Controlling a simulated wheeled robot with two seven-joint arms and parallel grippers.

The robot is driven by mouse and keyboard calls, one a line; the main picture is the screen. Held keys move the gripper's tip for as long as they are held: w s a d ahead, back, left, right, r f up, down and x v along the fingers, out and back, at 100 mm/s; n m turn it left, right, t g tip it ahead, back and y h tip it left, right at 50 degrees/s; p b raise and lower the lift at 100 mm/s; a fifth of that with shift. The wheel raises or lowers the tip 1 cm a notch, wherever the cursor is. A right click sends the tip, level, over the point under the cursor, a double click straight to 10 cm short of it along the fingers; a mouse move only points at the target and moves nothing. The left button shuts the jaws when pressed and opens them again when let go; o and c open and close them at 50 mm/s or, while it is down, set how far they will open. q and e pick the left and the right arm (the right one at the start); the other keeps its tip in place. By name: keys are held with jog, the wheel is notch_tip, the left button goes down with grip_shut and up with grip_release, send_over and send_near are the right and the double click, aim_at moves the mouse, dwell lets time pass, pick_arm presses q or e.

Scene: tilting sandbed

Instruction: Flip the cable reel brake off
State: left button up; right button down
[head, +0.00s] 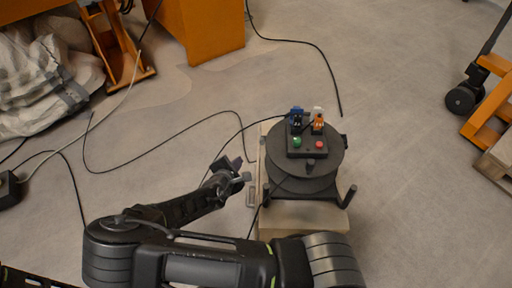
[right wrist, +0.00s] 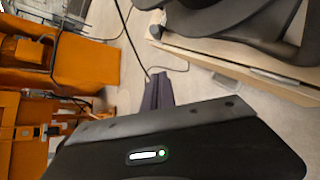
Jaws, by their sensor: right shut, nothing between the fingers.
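The black cable reel (head: 318,178) stands on a pale wooden block (head: 300,221) in the middle right of the head view. A dark box (head: 307,146) on its top carries a green button (head: 297,142), a red button (head: 319,145), a blue part (head: 297,118) and an orange-and-white part (head: 318,122). I cannot tell which part is the brake. My right gripper (head: 232,172) is shut and empty, left of the reel and apart from it. Its fingers show in the right wrist view (right wrist: 158,92), with the reel (right wrist: 235,14) at upper right. My left gripper is not in view.
Thin black cables (head: 180,125) run over the grey floor. Orange furniture (head: 212,30) and white sacks (head: 38,75) stand at the back left. A wheeled orange cart (head: 486,105) is at the right edge. The floor between reel and cart is clear.

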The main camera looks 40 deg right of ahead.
aim_at(262, 141)
jog(key=w+d+f+b, duration=0.1)
jog(key=w+d+b, duration=0.1)
jog(key=d, duration=0.3)
jog(key=w+d+f+b, duration=0.2)
jog(key=d, duration=0.3)
jog(key=shift+d+f, duration=0.15)
jog(key=shift+f, duration=0.15)
jog(key=shift+w+r, duration=0.1)
jog(key=shift+w+r+p, duration=0.1)
jog(key=shift+r+p, duration=0.1)
jog(key=shift+p, duration=0.4)
jog(key=shift+y, duration=0.3)
